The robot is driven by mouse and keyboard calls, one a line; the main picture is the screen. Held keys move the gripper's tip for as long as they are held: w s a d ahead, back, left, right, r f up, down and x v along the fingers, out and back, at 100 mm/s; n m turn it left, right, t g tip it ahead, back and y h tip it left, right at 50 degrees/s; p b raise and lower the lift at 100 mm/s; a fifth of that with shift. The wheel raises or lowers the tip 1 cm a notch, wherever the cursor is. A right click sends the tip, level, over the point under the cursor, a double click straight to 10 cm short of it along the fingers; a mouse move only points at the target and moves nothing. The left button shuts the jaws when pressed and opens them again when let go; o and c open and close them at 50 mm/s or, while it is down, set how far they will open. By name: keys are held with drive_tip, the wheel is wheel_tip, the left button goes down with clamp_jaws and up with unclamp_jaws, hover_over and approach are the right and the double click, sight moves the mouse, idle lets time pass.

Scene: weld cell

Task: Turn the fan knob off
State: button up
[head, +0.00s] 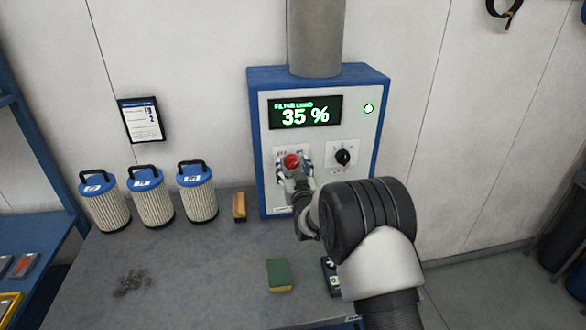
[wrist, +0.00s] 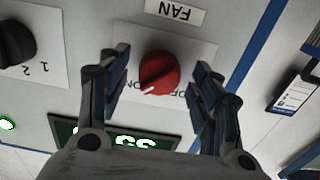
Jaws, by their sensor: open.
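The red fan knob (head: 291,161) is on the front of a blue and white control box (head: 381,95) on the wall. In the wrist view, which shows the panel upside down, the knob (wrist: 160,73) sits under a FAN label (wrist: 172,13). Its white mark points toward the ON lettering, away from the OFF lettering. My gripper (wrist: 162,66) is open, with one finger on each side of the knob. Gaps show between the fingers and the knob. In the head view, my gripper (head: 300,184) and arm partly hide the panel below the knob.
A black selector knob (head: 342,157) is right of the red one. The display (head: 305,112) reads 35 %, and a green lamp (head: 368,108) is lit. Three filters (head: 155,205), a brush (head: 239,207) and a green sponge (head: 279,274) are on the bench (head: 190,280).

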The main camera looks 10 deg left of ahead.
drive_tip(key=shift+c, duration=0.5)
drive_tip(key=c, duration=1)
drive_tip(key=shift+b, duration=0.35)
drive_tip(key=n+b, duration=0.3)
drive_tip(key=b, duration=0.1)
drive_tip(key=shift+f+n, duration=0.15)
drive_tip(key=shift+n, duration=0.25)
drive_tip(key=n+b, duration=0.5)
drive_tip(key=shift+d+n+b, duration=0.1)
drive_tip(key=shift+n+b, duration=0.2)
drive_tip(key=n+b, duration=0.1)
drive_tip(key=n, duration=0.2)
drive_tip(key=n+b, duration=0.1)
drive_tip(key=shift+r+b, duration=0.25)
drive_tip(key=shift+b, duration=0.1)
drive_tip(key=shift+r+n, duration=0.1)
drive_tip(key=shift+n, duration=2.2)
